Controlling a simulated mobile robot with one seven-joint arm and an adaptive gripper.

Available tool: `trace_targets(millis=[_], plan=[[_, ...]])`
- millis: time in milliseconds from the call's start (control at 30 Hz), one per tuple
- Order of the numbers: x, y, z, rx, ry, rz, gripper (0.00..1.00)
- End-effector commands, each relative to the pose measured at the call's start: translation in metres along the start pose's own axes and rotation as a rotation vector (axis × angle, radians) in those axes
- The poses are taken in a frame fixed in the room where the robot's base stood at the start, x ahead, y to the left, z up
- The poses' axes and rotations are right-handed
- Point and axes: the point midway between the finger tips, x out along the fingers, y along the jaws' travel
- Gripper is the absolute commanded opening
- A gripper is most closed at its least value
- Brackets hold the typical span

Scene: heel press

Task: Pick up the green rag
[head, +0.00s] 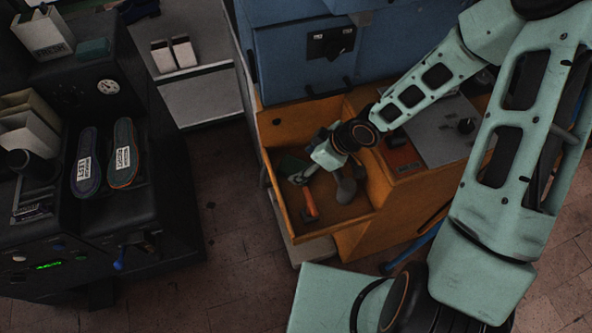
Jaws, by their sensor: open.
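A dark green cloth-like patch (291,165), which looks like the green rag, lies in the open orange drawer (347,216) at the centre of the head view. My gripper (300,177) reaches down into the drawer from the right, just beside and partly over the patch. The gripper is open, with its fingers near the patch's lower right edge. I cannot tell whether they touch it. Part of the patch is hidden behind the gripper.
An orange-handled tool (310,205) and a grey object (346,187) lie in the same drawer. Drawer walls surround the gripper closely. A black press (140,205) with two insoles (104,160) stands left, with a small teal block (93,48). Open floor (235,230) lies between.

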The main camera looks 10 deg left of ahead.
Motion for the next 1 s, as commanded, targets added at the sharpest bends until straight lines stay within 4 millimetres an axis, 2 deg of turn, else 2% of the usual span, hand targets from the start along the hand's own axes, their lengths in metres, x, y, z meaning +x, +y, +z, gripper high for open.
trace_targets(millis=[33, 233, 600, 1000], plan=[[0.01, -0.002, 0.001, -0.003, -0.001, -0.002, 0.68], [0.03, -0.002, 0.001, -0.001, 0.0, -0.002, 0.68], [0.034, -0.002, 0.0, 0.001, 0.0, 0.0, 0.67], [0.033, -0.002, 0.0, 0.001, 0.0, 0.0, 0.23]])
